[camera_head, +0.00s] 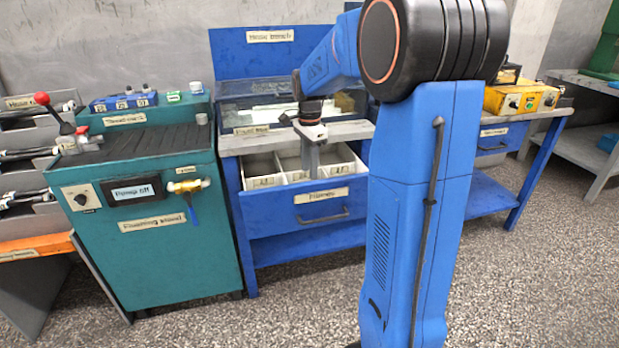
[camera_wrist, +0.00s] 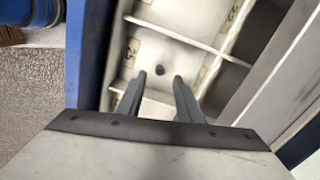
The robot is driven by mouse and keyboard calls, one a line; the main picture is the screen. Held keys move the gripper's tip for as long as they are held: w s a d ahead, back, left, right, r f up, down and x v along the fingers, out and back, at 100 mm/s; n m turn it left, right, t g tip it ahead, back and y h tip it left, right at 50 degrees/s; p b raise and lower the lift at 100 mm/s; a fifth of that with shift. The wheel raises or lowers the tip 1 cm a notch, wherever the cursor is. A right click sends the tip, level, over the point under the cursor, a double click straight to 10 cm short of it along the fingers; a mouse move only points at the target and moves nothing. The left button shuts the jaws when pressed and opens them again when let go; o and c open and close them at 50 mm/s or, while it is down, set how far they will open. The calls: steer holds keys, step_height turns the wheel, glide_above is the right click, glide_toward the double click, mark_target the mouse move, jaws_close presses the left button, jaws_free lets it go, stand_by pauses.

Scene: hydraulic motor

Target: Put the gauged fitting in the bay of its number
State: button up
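My gripper (camera_head: 311,172) points down into the open, pale-walled drawer (camera_head: 322,212) of the blue bench. In the wrist view its two dark fingers (camera_wrist: 159,77) stand apart with a gap between them. A small dark round piece (camera_wrist: 160,70), probably the fitting, shows just beyond the fingertips in a bay (camera_wrist: 150,50) whose label seems to read 25 (camera_wrist: 131,50). I see no contact between it and the fingers. I cannot tell whether it rests on the bay floor. The fitting is not visible in the head view.
Thin dividers (camera_wrist: 178,37) separate the bays, with another numbered bay at upper right in the wrist view. A teal stand (camera_head: 160,245) with a blue numbered block (camera_head: 124,101) is left of the bench. A yellow box (camera_head: 522,98) sits to the right. The floor in front is clear.

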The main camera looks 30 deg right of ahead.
step_height(320, 180, up, 6)
steer(key=s+a+r+n+t, duration=0.1)
steer(key=s+a+r+n, duration=0.2)
steer(key=s+a+n, duration=0.4)
steer(key=s+a+f+n+t, duration=0.1)
steer(key=s+a+f+n, duration=0.1)
steer(key=s, duration=0.6)
steer(key=s+a+f+n+t, duration=0.1)
steer(key=s+a+f+n, duration=0.2)
steer(key=s+n, duration=0.3)
steer(key=s+a+f+n+t, duration=0.1)
steer(key=s+a+f+n, duration=0.2)
steer(key=s, duration=0.7)
steer(key=shift+a+n+t, duration=0.4)
steer(key=shift+n, duration=0.1)
steer(key=shift+d+r, duration=0.1)
